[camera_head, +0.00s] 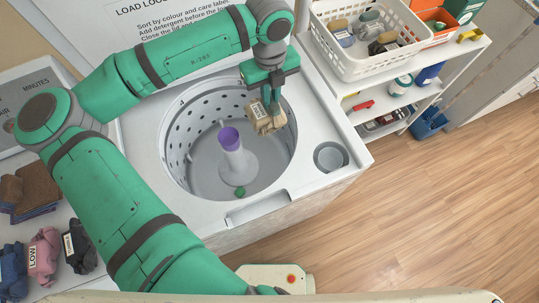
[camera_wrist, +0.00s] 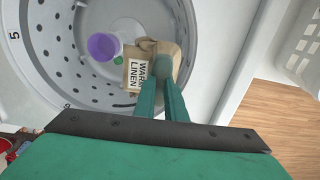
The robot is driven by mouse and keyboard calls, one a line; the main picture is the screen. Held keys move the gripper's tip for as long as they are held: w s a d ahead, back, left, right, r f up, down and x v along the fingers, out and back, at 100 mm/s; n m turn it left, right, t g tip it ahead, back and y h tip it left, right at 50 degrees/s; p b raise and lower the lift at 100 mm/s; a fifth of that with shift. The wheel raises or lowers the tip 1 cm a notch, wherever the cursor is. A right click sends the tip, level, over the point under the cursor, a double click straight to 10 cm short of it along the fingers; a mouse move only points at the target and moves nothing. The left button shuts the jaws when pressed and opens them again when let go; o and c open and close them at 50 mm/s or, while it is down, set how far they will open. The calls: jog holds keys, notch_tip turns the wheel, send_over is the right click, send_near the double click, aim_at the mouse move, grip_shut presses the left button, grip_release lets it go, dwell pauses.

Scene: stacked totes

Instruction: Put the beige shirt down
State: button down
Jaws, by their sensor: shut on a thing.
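The beige shirt (camera_head: 264,117) is a crumpled bundle with a white label. In the wrist view the shirt (camera_wrist: 148,50) shows the label reading "WARM LINEN". My gripper (camera_head: 268,98) is shut on it, and the green fingers (camera_wrist: 165,75) reach down onto the bundle. The shirt hangs over the right part of the open washer drum (camera_head: 180,140). I cannot tell how far it is above the drum floor. The part of the shirt between the fingers is hidden.
A grey agitator with a purple top (camera_head: 229,138) stands in the drum's middle. A white basket (camera_head: 352,66) of items stands at the upper right. Folded and rolled clothes (camera_head: 45,256) lie at the left.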

jog(key=shift+w+a+f+m, duration=0.25)
jog(key=shift+w+f+m, duration=0.1)
jog(key=shift+m, duration=0.25)
notch_tip(320, 180, down, 14)
jog(key=shift+w, duration=0.15)
